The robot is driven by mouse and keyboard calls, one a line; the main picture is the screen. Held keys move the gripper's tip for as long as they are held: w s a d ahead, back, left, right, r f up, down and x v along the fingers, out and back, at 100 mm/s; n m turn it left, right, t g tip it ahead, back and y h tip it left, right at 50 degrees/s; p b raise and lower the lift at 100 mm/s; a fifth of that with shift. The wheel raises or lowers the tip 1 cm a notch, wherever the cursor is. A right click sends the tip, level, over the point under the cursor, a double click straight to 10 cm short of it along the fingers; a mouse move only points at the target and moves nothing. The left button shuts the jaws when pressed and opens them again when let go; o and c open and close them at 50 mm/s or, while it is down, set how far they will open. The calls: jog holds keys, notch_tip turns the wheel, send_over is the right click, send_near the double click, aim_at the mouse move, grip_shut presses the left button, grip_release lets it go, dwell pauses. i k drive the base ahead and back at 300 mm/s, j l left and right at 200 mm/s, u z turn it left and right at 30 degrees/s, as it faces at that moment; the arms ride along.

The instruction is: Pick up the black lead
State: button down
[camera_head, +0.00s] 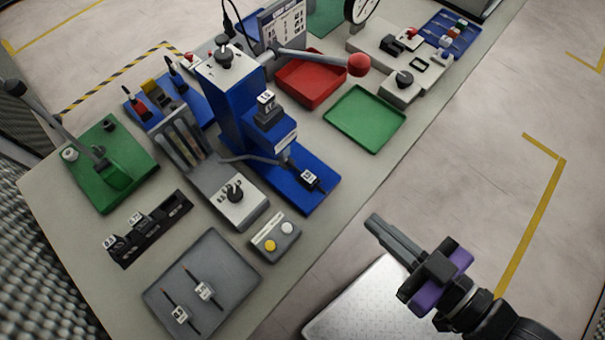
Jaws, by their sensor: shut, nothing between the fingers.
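My gripper (374,222) is at the lower right, with its dark fingers shut and empty. It hangs off the front of the bench, apart from everything on it. Two thin dark sticks lie in the grey tray at the lower left: a left stick (172,304) and a right stick (213,296), each with a white tag. Their tips look reddish. I cannot tell whether either is the black lead. A dark cable (229,18) also rises behind the blue press at the top.
The grey tray (239,256) lies near a two-button box (275,238). The blue press (235,110) stands tall mid-bench, its red-knobbed lever (358,64) reaching right. A green tray (366,119) and a red bin (311,88) lie beyond. Bare bench shows along the front edge.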

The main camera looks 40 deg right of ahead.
aim_at(308, 179)
jog(key=k+l+u, duration=0.25)
jog(key=k+u, duration=0.15)
jog(key=k+l+u, duration=0.1)
jog(key=k+u, duration=0.3)
jog(key=k, duration=0.1)
